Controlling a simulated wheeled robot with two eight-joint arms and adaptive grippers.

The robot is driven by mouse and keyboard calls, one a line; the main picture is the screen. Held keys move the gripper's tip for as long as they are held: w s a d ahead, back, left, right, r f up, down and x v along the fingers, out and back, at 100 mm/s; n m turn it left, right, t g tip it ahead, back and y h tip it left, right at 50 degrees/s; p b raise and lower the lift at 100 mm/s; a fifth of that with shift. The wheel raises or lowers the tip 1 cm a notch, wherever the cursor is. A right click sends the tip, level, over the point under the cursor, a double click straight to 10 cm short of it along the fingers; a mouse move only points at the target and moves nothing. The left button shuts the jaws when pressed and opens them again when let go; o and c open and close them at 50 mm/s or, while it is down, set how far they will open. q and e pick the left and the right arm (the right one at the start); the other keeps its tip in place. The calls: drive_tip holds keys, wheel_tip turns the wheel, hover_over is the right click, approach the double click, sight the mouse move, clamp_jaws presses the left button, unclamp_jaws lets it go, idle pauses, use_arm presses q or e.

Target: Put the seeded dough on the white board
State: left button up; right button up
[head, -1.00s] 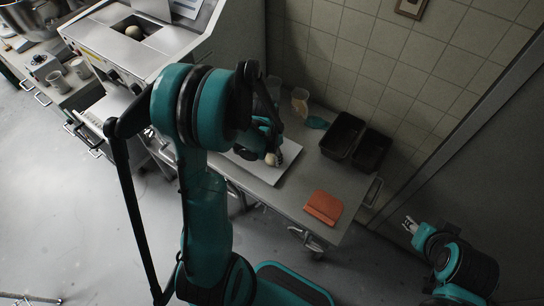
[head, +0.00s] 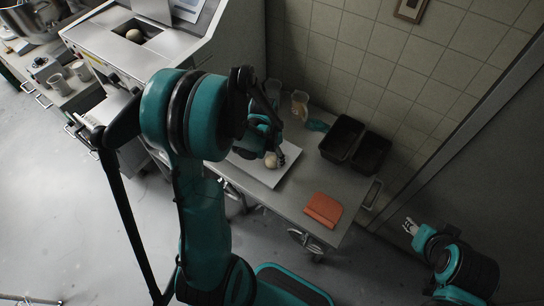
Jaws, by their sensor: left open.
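The seeded dough, a small tan ball (head: 271,161), is on the white board (head: 262,177), which lies on the metal table. My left gripper (head: 276,157) is at the dough, with its dark fingers close around it; it is open. Whether a finger still touches the dough is too small to tell. My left arm hides part of the board's left side. My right gripper (head: 410,226) is away at the lower right, empty, with its fingers apart.
Two black bins (head: 341,138) stand at the table's back right, by the tiled wall. An orange folded cloth-like item (head: 323,209) lies near the front right. Clear containers (head: 299,104) and a teal item (head: 317,125) stand behind the board. Another dough ball (head: 134,35) sits in the machine at upper left.

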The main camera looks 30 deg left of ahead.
sight(269, 161)
use_arm(q)
wheel_tip(269, 161, up, 9)
drive_tip(key=s+p, duration=0.1)
drive_tip(key=p, duration=0.1)
drive_tip(key=s+d+r+n+t, duration=0.3)
drive_tip(key=s+d+r+t, duration=0.2)
drive_tip(key=s+d+r, duration=0.4)
drive_tip(key=shift+s+d+r+t, duration=0.15)
drive_tip(key=shift+d+r+t, duration=0.25)
drive_tip(key=shift+d+r, duration=0.5)
